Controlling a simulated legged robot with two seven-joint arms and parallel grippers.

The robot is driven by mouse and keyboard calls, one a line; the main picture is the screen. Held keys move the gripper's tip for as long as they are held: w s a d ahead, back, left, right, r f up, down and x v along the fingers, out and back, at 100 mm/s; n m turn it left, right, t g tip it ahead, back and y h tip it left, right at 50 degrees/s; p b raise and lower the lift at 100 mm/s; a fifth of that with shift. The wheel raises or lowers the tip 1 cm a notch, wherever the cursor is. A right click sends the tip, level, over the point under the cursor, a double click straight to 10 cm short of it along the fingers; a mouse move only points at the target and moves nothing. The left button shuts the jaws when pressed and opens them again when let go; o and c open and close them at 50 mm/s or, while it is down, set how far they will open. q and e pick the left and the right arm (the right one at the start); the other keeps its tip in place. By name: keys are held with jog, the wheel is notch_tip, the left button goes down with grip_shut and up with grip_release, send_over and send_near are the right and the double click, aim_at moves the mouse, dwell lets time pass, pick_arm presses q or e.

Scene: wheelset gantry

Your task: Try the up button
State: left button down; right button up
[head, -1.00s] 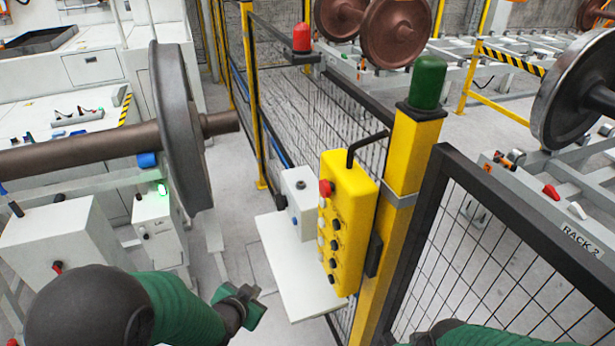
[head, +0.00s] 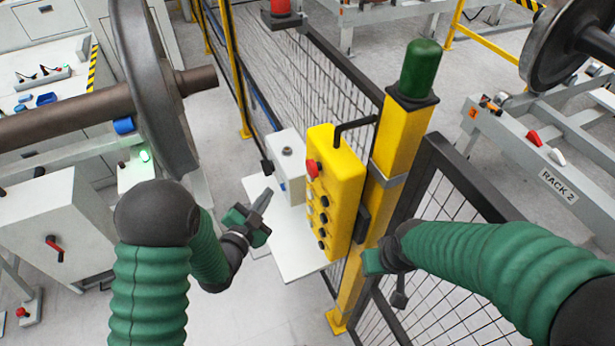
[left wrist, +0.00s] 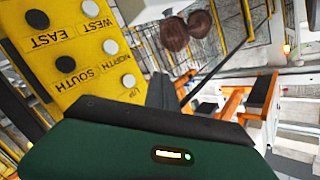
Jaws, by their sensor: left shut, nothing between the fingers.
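The yellow button box (head: 337,190) hangs on the yellow post, with a red button on top and rows of white and black buttons below. In the left wrist view the box (left wrist: 75,85) appears upside down, with labels WEST, EAST, NORTH, SOUTH and UP. The white button by the UP label (left wrist: 128,80) is clear of anything. My left gripper (head: 262,200) is shut and empty, left of the box and apart from its face, over the white shelf. My right gripper (head: 398,292) is right of the post, by the mesh fence; its jaws are unclear.
The yellow post (head: 400,140) carries a green lamp (head: 420,68). A white shelf (head: 290,245) with a grey box (head: 287,165) sits left of the button box. Dark mesh fence (head: 440,300) stands right. A wheelset (head: 160,90) is at left, another wheel at upper right.

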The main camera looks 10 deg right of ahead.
pick_arm(q)
jog(key=w+d, duration=0.3)
jog(key=d, duration=0.5)
jog(key=shift+w+f, duration=0.3)
jog(key=shift+w, duration=0.1)
pick_arm(e)
jog(key=shift+w+f, duration=0.25)
jog(key=shift+w, duration=0.5)
pick_arm(q)
jog(key=shift+s+r, duration=0.1)
jog(key=shift+s, duration=0.05)
pick_arm(e)
jog(key=shift+s+d, duration=0.1)
jog(key=shift+s, duration=0.1)
jog(key=shift+w, duration=0.1)
pick_arm(q)
jog(key=shift+d, duration=0.15)
pick_arm(e)
jog(key=shift+f, duration=0.1)
pick_arm(q)
jog(key=shift+d+b, duration=0.25)
jog(key=shift+b, duration=0.05)
pick_arm(e)
jog(key=shift+f, duration=0.1)
